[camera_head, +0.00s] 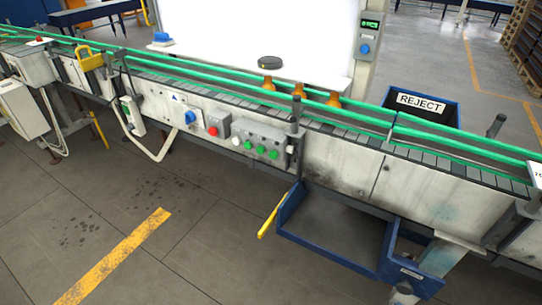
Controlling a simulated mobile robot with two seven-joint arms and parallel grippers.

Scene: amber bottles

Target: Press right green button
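A grey control box (262,135) is fixed to the front side of the conveyor (340,170), near the middle of the view. Its face carries a white button at the left and a row of green buttons. The right green button (273,155) is the rightmost of these, close to the box's right end. It is small in the picture, and I cannot tell whether it is pressed. Nothing covers it. Neither of my grippers shows in the head view.
Left of the box are a red button (213,131) and a blue knob (190,117). Amber bottles (298,90) stand on the belt behind green rails. A blue open bin (335,262) with a yellow handle juts out below right. The floor in front left is clear.

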